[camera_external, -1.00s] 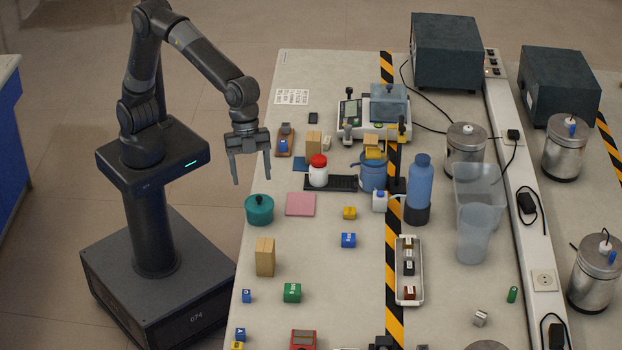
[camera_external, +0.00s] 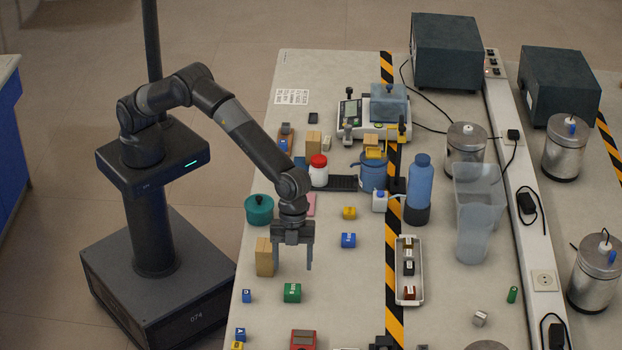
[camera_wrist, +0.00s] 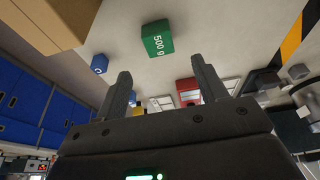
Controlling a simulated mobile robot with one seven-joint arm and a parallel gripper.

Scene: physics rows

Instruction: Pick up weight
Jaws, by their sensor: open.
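A green block labelled 500 g (camera_external: 292,293), which looks like a weight, stands on the table near its left side. In the wrist view the green block (camera_wrist: 156,36) shows above and between my fingertips, clear of them. My gripper (camera_external: 292,268) is open and empty, pointing down above the table just behind the green block. In the wrist view both fingers of my gripper (camera_wrist: 161,68) are spread apart.
A wooden block (camera_external: 264,257) stands close to the left of my gripper. A small blue cube (camera_external: 246,296) and a red device (camera_external: 303,340) are nearby. A teal pot (camera_external: 259,210) stands behind.

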